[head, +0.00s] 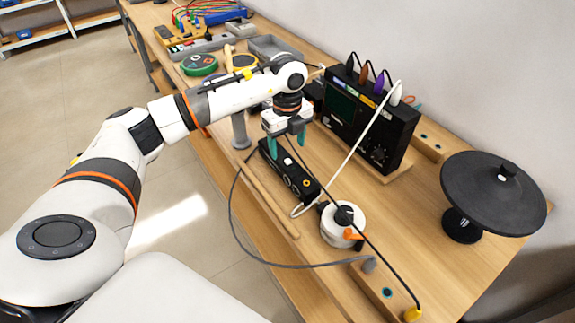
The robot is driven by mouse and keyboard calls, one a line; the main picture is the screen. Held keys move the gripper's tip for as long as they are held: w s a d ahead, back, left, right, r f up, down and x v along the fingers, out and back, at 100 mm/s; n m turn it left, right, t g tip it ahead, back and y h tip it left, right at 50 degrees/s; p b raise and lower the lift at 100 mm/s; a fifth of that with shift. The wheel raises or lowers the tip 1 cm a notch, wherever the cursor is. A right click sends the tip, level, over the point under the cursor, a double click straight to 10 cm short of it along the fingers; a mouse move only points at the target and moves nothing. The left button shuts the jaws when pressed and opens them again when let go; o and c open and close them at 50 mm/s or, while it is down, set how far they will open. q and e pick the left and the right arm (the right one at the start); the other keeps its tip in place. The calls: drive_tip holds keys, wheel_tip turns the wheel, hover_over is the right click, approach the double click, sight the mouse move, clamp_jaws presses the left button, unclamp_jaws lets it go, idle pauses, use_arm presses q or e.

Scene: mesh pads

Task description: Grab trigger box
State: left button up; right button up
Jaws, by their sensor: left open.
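A long, low black box (299,181) with small knobs or buttons on top, which looks like the trigger box, lies on the wooden bench in the middle of the head view. My left gripper (288,144) points down over the far part of this box. Its two teal fingers are apart with nothing seen held between them, and they hide part of the box. I cannot tell whether the fingers touch it. My right gripper is not in view.
A larger black unit (362,122) with coloured plugs stands behind the box. A white round device (342,223) sits at its near end. A black round pad (492,192) stands at right. Cables and a wooden stick (272,203) lie close by.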

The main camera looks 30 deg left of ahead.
sight(287, 160)
use_arm(q)
drive_tip(key=shift+f, duration=0.65)
drive_tip(key=f, duration=0.3)
drive_tip(key=f+p, duration=0.1)
drive_tip(key=shift+s+d+f, duration=0.15)
drive_tip(key=shift+s+f, duration=0.05)
drive_tip(key=shift+s, duration=0.15)
drive_tip(key=shift+f, duration=0.2)
drive_tip(key=shift+c, duration=0.9)
drive_tip(key=shift+w, duration=0.1)
drive_tip(key=c, duration=1.1)
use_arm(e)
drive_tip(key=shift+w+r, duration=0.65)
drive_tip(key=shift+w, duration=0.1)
